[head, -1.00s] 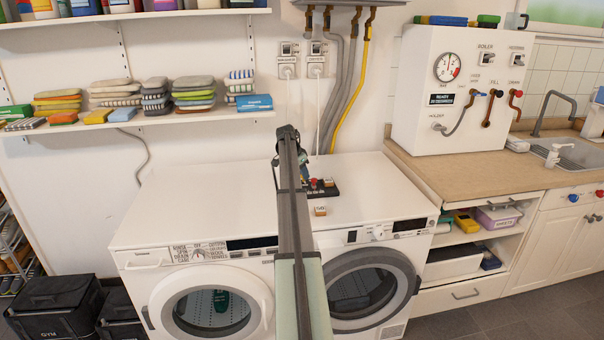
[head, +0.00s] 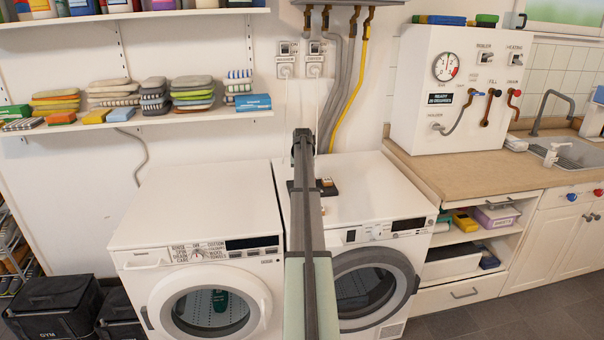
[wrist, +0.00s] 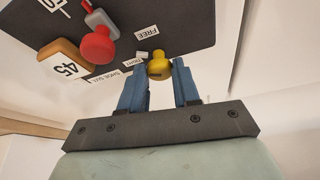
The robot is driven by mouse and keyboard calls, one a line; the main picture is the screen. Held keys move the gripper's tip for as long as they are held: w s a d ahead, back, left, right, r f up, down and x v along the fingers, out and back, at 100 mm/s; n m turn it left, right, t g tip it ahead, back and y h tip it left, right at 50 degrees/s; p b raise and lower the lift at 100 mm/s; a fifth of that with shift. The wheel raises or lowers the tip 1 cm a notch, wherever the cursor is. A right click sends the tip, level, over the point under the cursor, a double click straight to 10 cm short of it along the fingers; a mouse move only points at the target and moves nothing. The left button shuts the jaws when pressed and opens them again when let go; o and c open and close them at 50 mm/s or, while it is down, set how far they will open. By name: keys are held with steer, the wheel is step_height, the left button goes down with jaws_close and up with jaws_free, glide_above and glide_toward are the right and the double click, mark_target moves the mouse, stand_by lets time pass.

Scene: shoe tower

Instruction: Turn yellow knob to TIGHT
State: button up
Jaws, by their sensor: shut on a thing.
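The yellow knob (wrist: 159,67) shows in the wrist view at the edge of a dark board (wrist: 190,22). My gripper (wrist: 159,75) has its two blue fingers on either side of the knob and is shut on it. A white label reading FREE (wrist: 148,32) lies on the board near the knob. A smaller label (wrist: 141,57) sits beside the knob, partly hidden by a finger and unreadable. In the head view the board (head: 328,190) is on top of the right-hand machine, mostly hidden by my arm. The knob and fingers are hidden there.
A red knob (wrist: 98,46) and an orange block marked 45 (wrist: 68,64) are left of the yellow knob. The top of the left machine (head: 205,200) is clear. Hoses (head: 345,95) run down the wall behind, and a white boiler panel (head: 450,90) stands to the right.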

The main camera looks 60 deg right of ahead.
steer(key=n, duration=0.2)
steer(key=n+t+y, duration=0.1)
steer(key=n, duration=0.1)
steer(key=n+y, duration=0.1)
steer(key=n, duration=0.1)
steer(key=shift+s+d+n+t, duration=0.1)
steer(key=shift+d+n+t, duration=0.15)
steer(key=shift+n+t, duration=0.05)
stand_by(0.3)
steer(key=o, duration=1.1)
steer(key=shift+c, duration=0.2)
steer(key=v, duration=1.4)
steer(key=shift+f, duration=0.1)
